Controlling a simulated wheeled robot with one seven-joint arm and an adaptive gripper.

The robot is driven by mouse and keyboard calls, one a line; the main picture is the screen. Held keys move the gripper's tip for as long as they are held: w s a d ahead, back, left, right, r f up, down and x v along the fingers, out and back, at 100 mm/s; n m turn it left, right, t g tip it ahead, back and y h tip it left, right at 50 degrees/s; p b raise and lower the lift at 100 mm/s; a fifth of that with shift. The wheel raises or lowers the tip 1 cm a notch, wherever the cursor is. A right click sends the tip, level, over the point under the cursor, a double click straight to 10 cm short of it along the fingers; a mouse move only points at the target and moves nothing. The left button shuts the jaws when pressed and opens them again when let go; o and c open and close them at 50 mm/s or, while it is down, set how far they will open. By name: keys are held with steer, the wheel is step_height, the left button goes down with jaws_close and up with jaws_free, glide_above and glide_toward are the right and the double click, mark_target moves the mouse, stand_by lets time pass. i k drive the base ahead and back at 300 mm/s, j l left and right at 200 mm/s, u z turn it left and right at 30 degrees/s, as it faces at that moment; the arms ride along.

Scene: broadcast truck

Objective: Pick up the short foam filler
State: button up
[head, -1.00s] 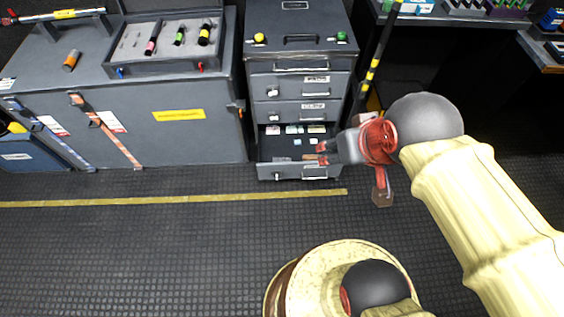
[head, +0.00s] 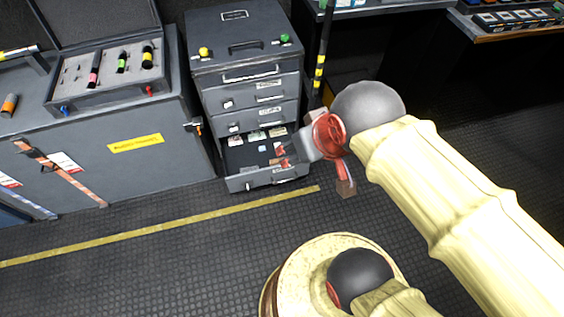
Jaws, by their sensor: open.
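I cannot make out for sure which thing is the short foam filler. An open case (head: 57,108) on the left holds a pale insert with pink (head: 93,78), green (head: 122,64) and yellow (head: 147,57) banded cylinders standing in it. An orange-banded cylinder (head: 9,104) lies left of that case. The lowest drawer (head: 268,178) of a grey cabinet is pulled out and holds several small pale and coloured pieces (head: 262,148). My gripper (head: 284,154) is open, at the right part of this drawer. Whether its fingers touch anything there is too small to tell.
The grey cabinet (head: 243,60) stands beside a large grey trunk (head: 150,165) with straps. A black-and-yellow pole (head: 322,60) rises right of the cabinet. Desks with equipment (head: 515,18) line the back right. The floor before the yellow line (head: 160,228) is clear.

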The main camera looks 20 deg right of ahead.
mark_target(243, 170)
steer(key=i+l+u, duration=0.15)
steer(key=l, duration=0.35)
steer(key=i+l+u, duration=0.1)
steer(key=l, duration=0.45)
steer(key=l+u, duration=0.15)
steer(key=l, duration=0.35)
steer(key=i, duration=0.05)
